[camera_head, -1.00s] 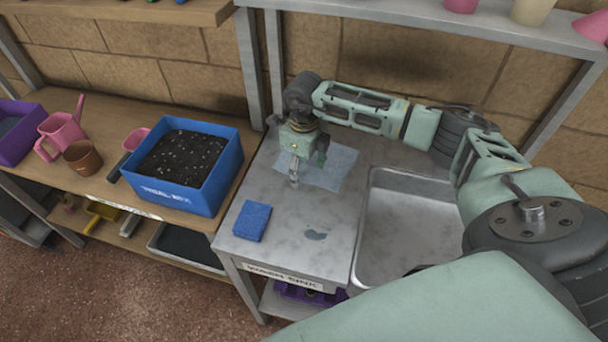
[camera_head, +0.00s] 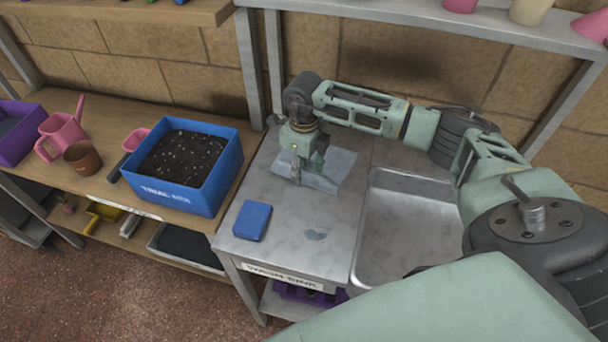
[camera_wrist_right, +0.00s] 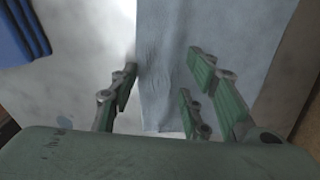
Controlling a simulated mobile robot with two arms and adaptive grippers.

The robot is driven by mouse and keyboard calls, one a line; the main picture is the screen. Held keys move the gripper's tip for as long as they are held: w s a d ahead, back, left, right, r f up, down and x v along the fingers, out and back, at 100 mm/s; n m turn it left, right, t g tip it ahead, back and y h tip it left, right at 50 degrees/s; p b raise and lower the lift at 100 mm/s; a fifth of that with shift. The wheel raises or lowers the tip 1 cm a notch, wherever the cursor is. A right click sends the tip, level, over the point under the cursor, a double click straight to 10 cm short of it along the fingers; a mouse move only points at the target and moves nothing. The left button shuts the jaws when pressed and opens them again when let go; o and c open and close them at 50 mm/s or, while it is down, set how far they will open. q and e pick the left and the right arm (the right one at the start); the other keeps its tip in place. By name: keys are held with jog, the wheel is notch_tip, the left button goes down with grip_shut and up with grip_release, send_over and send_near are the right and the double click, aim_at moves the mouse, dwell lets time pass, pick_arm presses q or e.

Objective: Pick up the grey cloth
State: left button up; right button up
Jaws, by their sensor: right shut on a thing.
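The grey cloth (camera_head: 341,164) lies on the metal worktop left of the sink basin. It is pale blue-grey. My right gripper (camera_head: 309,178) points down at the cloth's left part and is shut on it. In the right wrist view the cloth (camera_wrist_right: 225,40) runs up between the fingers of my right gripper (camera_wrist_right: 162,85), with small creases near them. The cloth still appears to rest on the worktop. Part of it is hidden behind the gripper. My left gripper is out of view.
A blue sponge (camera_head: 252,220) lies near the worktop's front left. The sink basin (camera_head: 405,225) is at right. A blue box of soil (camera_head: 175,195) stands on the wooden bench at left. The wall is close behind the worktop.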

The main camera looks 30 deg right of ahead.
jog(key=shift+s+a+f, duration=0.1)
jog(key=shift+s+f, duration=0.2)
jog(key=c, duration=0.6)
grip_shut()
jog(key=shift+w+r, duration=0.1)
jog(key=shift+w, duration=0.05)
jog(key=shift+r, duration=0.25)
notch_tip(320, 180, up, 12)
jog(key=p, duration=0.7)
jog(key=shift+f, duration=0.2)
jog(key=shift+w, duration=0.15)
jog(key=o, duration=1.2)
grip_release()
jog(key=shift+p, duration=0.3)
